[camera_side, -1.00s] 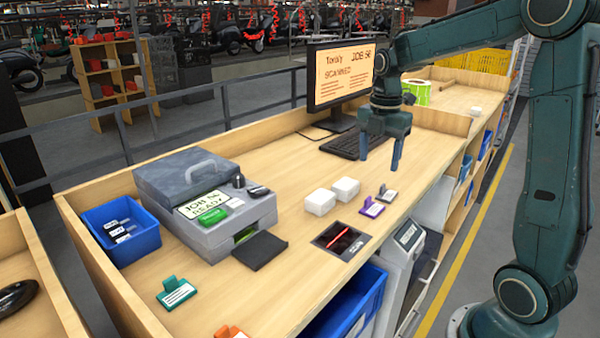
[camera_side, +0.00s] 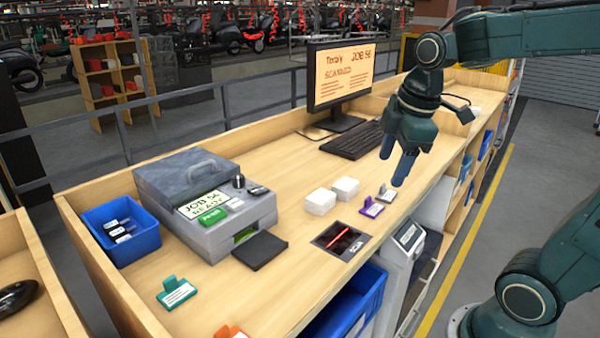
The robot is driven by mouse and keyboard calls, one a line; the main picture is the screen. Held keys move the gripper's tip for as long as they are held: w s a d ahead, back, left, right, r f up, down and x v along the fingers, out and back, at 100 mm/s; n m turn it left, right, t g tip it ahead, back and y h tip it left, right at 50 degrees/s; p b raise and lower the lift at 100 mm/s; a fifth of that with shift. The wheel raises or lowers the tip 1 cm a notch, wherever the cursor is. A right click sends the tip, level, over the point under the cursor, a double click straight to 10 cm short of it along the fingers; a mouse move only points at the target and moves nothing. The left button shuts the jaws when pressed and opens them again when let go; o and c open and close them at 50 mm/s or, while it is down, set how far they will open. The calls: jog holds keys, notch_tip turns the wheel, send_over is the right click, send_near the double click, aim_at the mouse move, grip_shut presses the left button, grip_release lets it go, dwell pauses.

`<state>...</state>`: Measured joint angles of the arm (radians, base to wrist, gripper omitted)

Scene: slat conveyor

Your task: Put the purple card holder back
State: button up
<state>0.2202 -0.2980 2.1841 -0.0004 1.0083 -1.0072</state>
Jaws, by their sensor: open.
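The purple card holder (camera_side: 371,207) stands on the wooden bench to the right of the white blocks, with a pale card in it. A similar dark holder with a pale card (camera_side: 387,194) stands just behind it, to the right. My gripper (camera_side: 393,172) is open and empty, tilted, with its fingers pointing down above the holders. It appears to be apart from both holders. A scan pad (camera_side: 338,241) with a red line is set in the bench in front of the purple holder.
Two white blocks (camera_side: 320,201) stand left of the holders. A grey machine (camera_side: 205,205) and a blue bin (camera_side: 121,228) are further left. A teal holder (camera_side: 176,292) and an orange holder (camera_side: 232,332) are near the front. A monitor (camera_side: 340,72) and keyboard (camera_side: 352,140) are behind.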

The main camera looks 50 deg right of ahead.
jog(key=s+a+f+m+t, duration=0.1)
jog(key=s+a+m+t, duration=0.1)
jog(key=s+a+m, duration=0.4)
jog(key=shift+s+m+t+y, duration=0.3)
jog(key=shift+s+m+t, duration=0.1)
jog(key=shift+s+m, duration=1.15)
